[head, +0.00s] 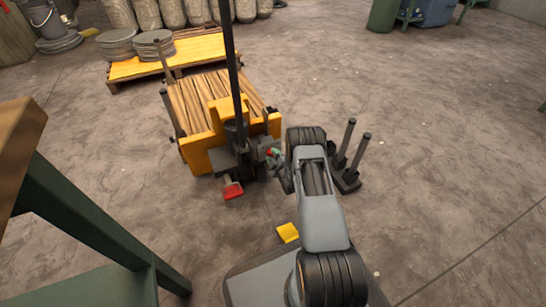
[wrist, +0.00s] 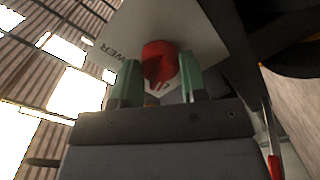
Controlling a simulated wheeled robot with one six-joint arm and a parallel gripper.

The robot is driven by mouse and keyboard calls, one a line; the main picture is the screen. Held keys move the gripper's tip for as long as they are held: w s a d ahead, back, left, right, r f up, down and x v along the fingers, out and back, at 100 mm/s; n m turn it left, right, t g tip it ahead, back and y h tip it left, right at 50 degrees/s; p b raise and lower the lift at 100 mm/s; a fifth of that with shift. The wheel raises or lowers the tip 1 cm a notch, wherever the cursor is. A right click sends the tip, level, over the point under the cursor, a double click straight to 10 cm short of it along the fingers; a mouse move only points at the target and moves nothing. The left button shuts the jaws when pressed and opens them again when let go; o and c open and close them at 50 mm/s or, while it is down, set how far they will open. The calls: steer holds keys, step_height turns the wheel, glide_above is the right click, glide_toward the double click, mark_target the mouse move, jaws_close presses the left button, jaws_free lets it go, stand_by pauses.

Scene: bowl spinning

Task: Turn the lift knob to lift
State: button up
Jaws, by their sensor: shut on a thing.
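The red lift knob (wrist: 160,55) sits on a pale label plate (wrist: 190,28) in the wrist view. Lettering ending in "WER" shows at the plate's left, and red lettering, partly hidden, shows below the knob. My gripper (wrist: 158,68) has its two green fingers on either side of the knob, shut on it. In the head view my gripper (head: 273,154) is at the right side of the yellow lift truck (head: 200,160), by its dark mast. The knob is too small there to read its angle.
The truck carries wooden planks (head: 205,98). A red pedal (head: 233,190) is low at its front. Dark posts (head: 350,140) stand right of my arm. A green-framed table (head: 85,220) is at left. Open floor lies at right.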

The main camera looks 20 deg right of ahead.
steer(key=shift+n, duration=2)
steer(key=o, duration=0.9)
steer(key=s+p, duration=0.1)
steer(key=s, duration=0.3)
steer(key=s+p, duration=0.2)
steer(key=s, duration=0.3)
steer(key=s+r+p, duration=0.1)
steer(key=s+p, duration=0.1)
steer(key=s, duration=0.2)
steer(key=shift+s, duration=0.4)
